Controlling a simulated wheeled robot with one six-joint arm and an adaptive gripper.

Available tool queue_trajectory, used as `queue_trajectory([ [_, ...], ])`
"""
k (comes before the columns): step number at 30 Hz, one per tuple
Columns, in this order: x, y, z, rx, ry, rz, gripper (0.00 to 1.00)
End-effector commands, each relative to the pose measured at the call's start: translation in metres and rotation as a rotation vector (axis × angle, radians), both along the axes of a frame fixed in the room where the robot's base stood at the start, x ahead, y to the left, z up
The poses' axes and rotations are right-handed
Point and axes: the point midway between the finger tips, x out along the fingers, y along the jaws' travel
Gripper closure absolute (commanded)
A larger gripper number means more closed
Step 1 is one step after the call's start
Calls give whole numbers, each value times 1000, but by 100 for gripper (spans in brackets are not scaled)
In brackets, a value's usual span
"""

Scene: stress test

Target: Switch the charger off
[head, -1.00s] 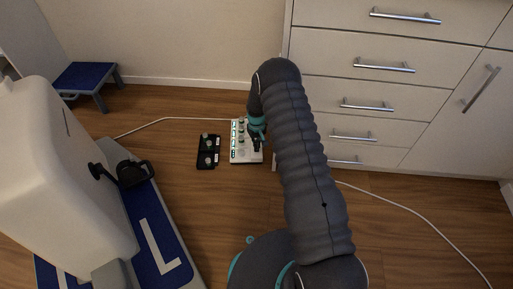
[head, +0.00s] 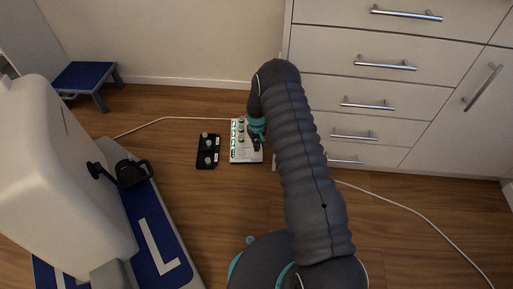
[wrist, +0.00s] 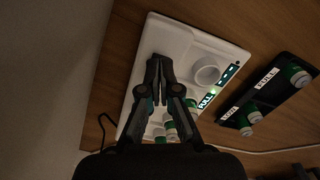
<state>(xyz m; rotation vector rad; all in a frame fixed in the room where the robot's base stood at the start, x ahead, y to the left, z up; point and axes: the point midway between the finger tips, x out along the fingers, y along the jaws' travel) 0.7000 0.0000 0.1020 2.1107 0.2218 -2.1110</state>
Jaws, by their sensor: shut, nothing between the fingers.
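The white charger (head: 247,155) lies on the wooden floor in front of the drawers. In the head view my gripper (head: 257,141) is small and dark above the charger's right side. The fingers hide part of the face, and I cannot make out a power switch.
A black tray (head: 208,158) with several cells and FULL and LOW labels lies beside the charger. A white cable (head: 165,119) runs along the floor. Drawers (head: 390,100) stand behind at right, a blue step stool (head: 86,78) at far left. Open floor lies in front.

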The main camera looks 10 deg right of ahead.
Motion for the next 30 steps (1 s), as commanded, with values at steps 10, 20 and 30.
queue_trajectory([
  [10, 0, 0, -5, 0, 0, 0, 100],
  [20, 0, 0, -9, 0, 0, 0, 100],
  [30, 0, 0, -13, 0, 0, 0, 100],
])
